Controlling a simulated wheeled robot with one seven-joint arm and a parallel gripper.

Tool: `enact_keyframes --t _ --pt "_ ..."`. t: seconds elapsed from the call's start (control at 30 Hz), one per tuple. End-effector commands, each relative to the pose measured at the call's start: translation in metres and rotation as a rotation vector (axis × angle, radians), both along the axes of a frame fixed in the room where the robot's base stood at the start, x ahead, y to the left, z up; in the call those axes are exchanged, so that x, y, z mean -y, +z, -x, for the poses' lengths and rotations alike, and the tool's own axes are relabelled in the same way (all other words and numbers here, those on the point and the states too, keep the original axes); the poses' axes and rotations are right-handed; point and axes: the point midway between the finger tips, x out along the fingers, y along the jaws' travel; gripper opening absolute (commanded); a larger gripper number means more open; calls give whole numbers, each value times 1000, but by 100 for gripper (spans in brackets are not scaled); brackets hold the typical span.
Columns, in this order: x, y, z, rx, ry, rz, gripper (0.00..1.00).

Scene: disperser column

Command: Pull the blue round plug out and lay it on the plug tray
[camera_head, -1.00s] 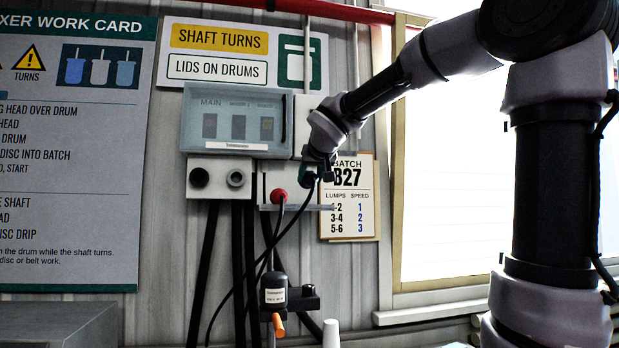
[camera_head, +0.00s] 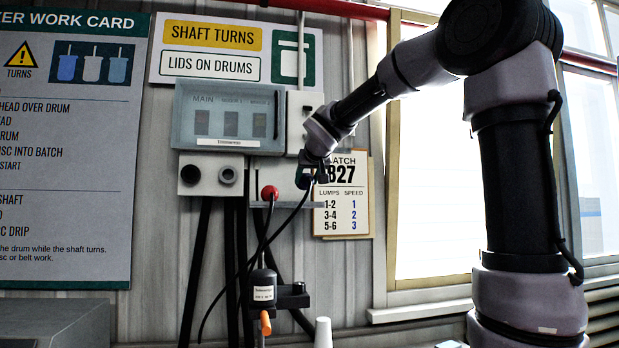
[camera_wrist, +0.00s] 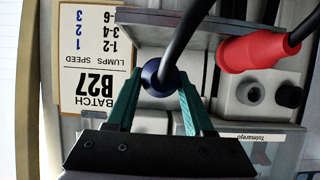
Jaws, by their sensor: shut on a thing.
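The blue round plug (camera_wrist: 160,78) shows in the wrist view between the green jaws of my gripper (camera_wrist: 158,92), with a black cable running up from it. My gripper is shut on it. In the head view my gripper (camera_head: 309,180) is in front of the wall boxes, at the left edge of the batch card, and mostly hides the plug. I cannot tell whether the plug is still seated in its socket. The plug tray (camera_head: 290,205) looks like a thin grey ledge just below; it also shows at the top of the wrist view (camera_wrist: 120,20).
A red plug (camera_head: 269,192) with its own cable is left of my gripper; it is close on the right in the wrist view (camera_wrist: 252,52). A clear-covered switch box (camera_head: 228,115) is above left. The batch card (camera_head: 343,195) hangs at right. Black cables hang below.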

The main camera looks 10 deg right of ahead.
Motion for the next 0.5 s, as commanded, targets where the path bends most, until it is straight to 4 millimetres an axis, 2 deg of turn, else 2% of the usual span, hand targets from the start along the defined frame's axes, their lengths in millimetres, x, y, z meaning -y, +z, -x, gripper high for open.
enact_keyframes --t 0.5 --pt "0 -6 -52 1 -1 0 0"
